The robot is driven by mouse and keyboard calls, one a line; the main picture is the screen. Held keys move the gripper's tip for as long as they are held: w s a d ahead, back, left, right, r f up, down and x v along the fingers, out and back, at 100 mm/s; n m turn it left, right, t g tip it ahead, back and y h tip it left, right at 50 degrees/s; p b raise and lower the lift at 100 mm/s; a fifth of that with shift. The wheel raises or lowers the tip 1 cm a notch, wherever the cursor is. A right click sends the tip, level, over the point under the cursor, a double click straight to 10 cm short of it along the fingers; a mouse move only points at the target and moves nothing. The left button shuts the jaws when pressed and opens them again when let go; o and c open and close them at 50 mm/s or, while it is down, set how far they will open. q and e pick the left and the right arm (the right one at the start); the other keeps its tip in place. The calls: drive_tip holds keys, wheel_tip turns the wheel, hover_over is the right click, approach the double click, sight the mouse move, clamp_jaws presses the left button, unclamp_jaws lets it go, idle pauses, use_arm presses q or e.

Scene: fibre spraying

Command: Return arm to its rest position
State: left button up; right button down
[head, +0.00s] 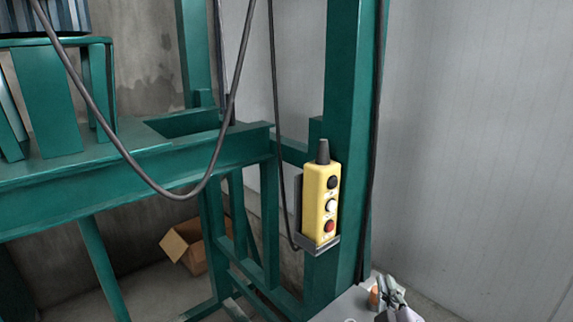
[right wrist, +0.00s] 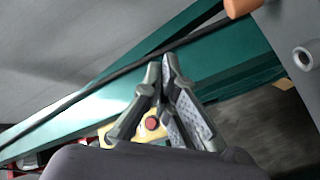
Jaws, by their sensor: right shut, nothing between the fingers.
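My right gripper (head: 390,292) shows at the bottom of the head view, below and to the right of the yellow control box. In the right wrist view its fingers (right wrist: 166,62) come together at the tips, with nothing held. The yellow control box (head: 311,212), with black, white and red buttons, stands upright in a holder on a green post. Part of the box (right wrist: 105,133) shows behind the fingers in the right wrist view, with the red button beside them. The gripper is apart from the box. My left gripper is not in view.
The green frame (head: 110,172) fills the left, with a post (head: 346,100) at the centre. A dark cable (head: 105,127) hangs in a loop. An open cardboard box (head: 193,247) lies on the floor behind. A pale wall (head: 480,130) stands at the right.

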drive_tip(key=s+f+m+g+y, duration=0.1)
drive_tip(key=s+f+m+g, duration=0.45)
drive_tip(key=s+f, duration=0.8)
drive_tip(key=s+a+f+g+y, duration=0.1)
drive_tip(key=s+f+g, duration=0.3)
drive_tip(key=s, duration=0.3)
drive_tip(key=s+a+f+g+y, duration=0.2)
drive_tip(key=s+f+g, duration=0.2)
drive_tip(key=s, duration=0.3)
wheel_tip(320, 180, down, 29)
drive_tip(key=s+g, duration=0.2)
drive_tip(key=s+d+f+b, duration=0.1)
drive_tip(key=s+d+f, duration=0.2)
drive_tip(key=s+f, duration=1.2)
drive_tip(key=shift+s+d+f+g+h+b, duration=0.2)
drive_tip(key=shift+s+g+h+b, duration=0.15)
drive_tip(key=shift+s, duration=0.35)
